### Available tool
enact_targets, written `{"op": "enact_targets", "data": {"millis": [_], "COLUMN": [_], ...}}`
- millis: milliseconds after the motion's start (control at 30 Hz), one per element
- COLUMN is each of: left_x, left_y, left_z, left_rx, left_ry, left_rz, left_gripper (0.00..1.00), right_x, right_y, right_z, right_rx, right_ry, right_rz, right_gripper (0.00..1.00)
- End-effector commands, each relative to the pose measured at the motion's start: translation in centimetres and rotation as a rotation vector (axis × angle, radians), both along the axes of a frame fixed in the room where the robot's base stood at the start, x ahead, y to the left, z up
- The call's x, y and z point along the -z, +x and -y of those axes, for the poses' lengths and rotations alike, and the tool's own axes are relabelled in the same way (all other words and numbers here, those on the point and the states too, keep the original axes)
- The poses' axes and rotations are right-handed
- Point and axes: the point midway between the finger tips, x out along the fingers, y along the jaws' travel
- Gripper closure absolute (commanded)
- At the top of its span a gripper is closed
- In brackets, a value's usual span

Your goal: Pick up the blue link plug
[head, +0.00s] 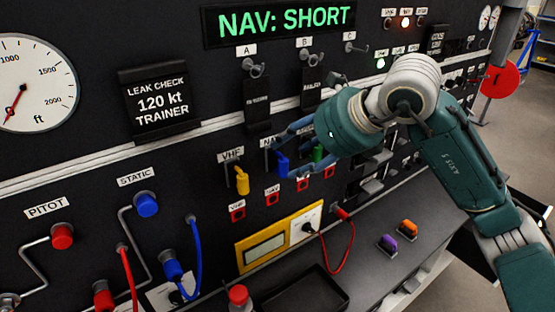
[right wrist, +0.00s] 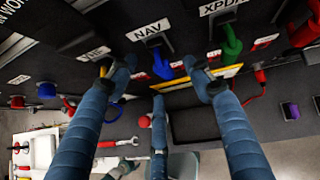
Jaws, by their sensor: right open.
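The blue link plug (head: 282,165) sits in the black panel under the NAV label, between a yellow plug (head: 242,181) under VHF and a green plug (head: 317,153). In the right wrist view the blue plug (right wrist: 162,68) appears ahead, between the outer fingers. My right gripper (head: 285,150) is open, its blue fingers spread around the plug's place in the picture. It also shows in the right wrist view (right wrist: 159,76). I cannot tell whether a finger touches the plug.
The neighbouring yellow plug (right wrist: 104,67) and green plug (right wrist: 231,42) are close to the outer fingertips. Below are red sockets (head: 272,198), a yellow-framed panel (head: 262,252) and a red cable (head: 346,250). Purple (head: 388,244) and orange (head: 408,228) plugs stand on the ledge.

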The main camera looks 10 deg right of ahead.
Motion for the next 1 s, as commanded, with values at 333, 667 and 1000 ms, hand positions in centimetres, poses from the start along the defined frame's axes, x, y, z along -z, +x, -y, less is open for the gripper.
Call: {"op": "enact_targets", "data": {"millis": [333,667,1000], "left_x": [-2.7,-2.9,-2.9], "left_y": [0.0,0.0,0.0], "left_z": [-0.1,-0.3,-0.3], "left_rx": [0.0,0.0,0.0], "left_ry": [0.001,0.004,0.004], "left_rz": [0.0,0.001,0.001], "left_gripper": [0.2,0.2,0.2], "right_x": [2.9,4.1,4.0], "right_y": [2.1,2.9,2.9], "right_z": [-2.1,-2.5,-2.5], "right_rx": [-0.002,-0.002,-0.002], "right_ry": [0.002,0.002,0.002], "right_rz": [-0.005,0.001,0.002], "right_gripper": [0.49,0.49,0.99]}}
